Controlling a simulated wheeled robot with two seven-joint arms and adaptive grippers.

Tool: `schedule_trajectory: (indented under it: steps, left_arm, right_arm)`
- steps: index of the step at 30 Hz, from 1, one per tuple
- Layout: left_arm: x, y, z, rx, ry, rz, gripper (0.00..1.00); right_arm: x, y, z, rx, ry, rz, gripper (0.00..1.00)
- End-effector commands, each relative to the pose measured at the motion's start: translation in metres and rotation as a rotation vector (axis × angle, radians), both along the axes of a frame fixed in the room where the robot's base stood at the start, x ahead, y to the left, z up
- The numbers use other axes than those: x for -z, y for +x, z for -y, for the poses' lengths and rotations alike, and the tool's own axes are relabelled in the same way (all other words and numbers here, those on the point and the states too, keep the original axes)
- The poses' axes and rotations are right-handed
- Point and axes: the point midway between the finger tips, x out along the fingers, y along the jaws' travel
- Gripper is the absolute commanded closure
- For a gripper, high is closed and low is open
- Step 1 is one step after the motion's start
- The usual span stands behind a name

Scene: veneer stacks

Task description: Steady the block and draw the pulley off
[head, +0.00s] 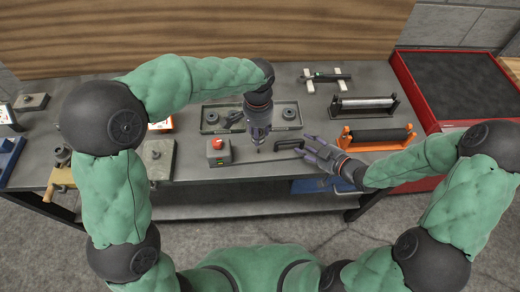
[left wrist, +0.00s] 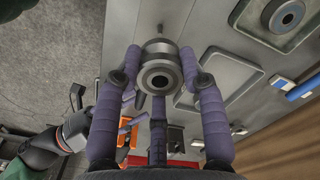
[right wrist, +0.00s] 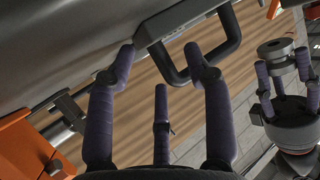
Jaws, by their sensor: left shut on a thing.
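My left gripper (head: 258,145) points down over the middle of the bench. In the left wrist view its purple fingers are shut on a grey round pulley (left wrist: 160,74) with a dark bore. The pulley also shows in the right wrist view (right wrist: 277,48), and looks clear of any block. A squat grey block (head: 157,155) with a small knob on top lies on the bench to the left; no gripper touches it. My right gripper (head: 312,150) is open and empty beside a black U-shaped handle (head: 290,144), which also shows in the right wrist view (right wrist: 222,45).
A shallow tray (head: 250,108) with round parts lies behind the left gripper. A red-button box (head: 218,151) stands to its left. Orange (head: 378,138) and black (head: 363,105) roller stands are at right. A red-rimmed cabinet (head: 408,84) bounds the far right.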

Motion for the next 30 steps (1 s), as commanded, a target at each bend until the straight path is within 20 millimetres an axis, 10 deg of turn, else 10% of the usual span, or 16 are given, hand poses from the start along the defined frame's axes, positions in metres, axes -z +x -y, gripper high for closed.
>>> schedule_trajectory:
  steps: [30]
  left_arm:
    - [-0.001, 0.000, 0.000, 0.000, -0.001, 0.001, 1.00]
  right_arm:
    - [-0.045, -0.087, 0.065, 0.001, 0.000, 0.000, 0.48]
